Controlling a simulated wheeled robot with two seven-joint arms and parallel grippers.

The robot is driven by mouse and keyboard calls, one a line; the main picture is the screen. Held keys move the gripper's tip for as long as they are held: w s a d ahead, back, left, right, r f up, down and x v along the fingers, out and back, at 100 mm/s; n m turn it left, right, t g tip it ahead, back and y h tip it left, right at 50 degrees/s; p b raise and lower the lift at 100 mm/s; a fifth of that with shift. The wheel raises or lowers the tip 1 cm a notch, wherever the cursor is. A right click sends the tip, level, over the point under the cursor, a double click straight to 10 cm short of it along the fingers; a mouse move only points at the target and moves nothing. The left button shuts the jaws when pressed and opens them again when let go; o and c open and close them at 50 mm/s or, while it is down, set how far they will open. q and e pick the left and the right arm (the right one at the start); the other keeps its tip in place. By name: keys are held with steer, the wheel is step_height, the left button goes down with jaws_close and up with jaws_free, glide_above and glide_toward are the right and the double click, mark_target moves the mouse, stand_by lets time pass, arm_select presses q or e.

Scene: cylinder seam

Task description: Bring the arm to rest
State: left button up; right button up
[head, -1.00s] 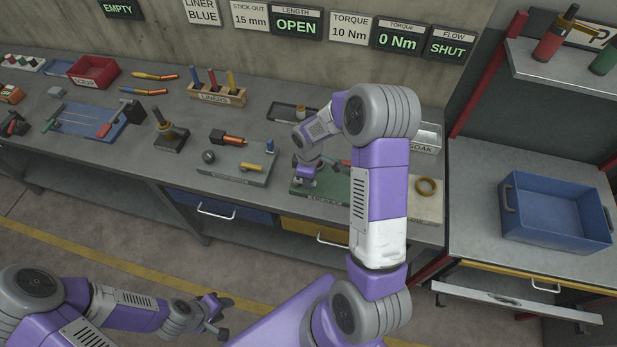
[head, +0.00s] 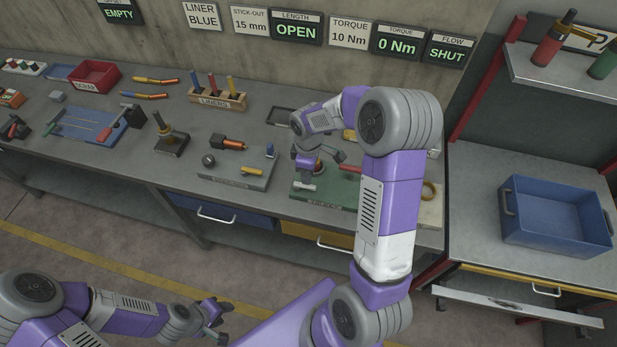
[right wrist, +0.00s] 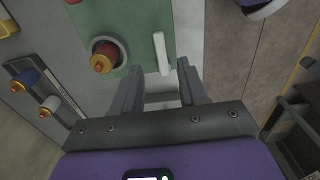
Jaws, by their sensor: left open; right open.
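My right arm reaches over the bench, and its gripper (head: 322,158) is above the green fixture plate (head: 325,196). In the right wrist view the two fingers (right wrist: 160,82) are apart with nothing between them. Beyond them lie the green plate (right wrist: 85,15), a white bar (right wrist: 161,52) and a round red and brass fitting (right wrist: 105,57). The fingers look close to the white bar; I cannot tell whether they touch it. My left gripper (head: 214,314) is open and empty over the floor in front of the bench.
A grey plate with small parts (head: 238,170), a liner rack (head: 217,101) and a blue board (head: 85,125) stand on the bench (head: 120,165). A blue bin (head: 555,220) stands on the right-hand table. The floor (head: 130,240) before the bench is clear at the left.

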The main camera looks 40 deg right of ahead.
steer(key=shift+r, duration=0.7)
steer(key=s+a+f+m+y, duration=0.3)
steer(key=s+a+f+m, duration=0.1)
steer(key=a+f, duration=0.9)
steer(key=s+a+f+m+y, duration=0.1)
steer(key=s+a+f+m, duration=0.55)
steer(key=s+a, duration=0.35)
step_height(320, 180, down, 11)
steer(key=s+d+b, duration=0.1)
steer(key=b, duration=0.9)
steer(key=shift+s+t, duration=0.2)
steer(key=shift+t, duration=0.1)
steer(key=shift+d+r, duration=0.1)
steer(key=shift+d+m, duration=0.1)
steer(key=shift+m, duration=0.15)
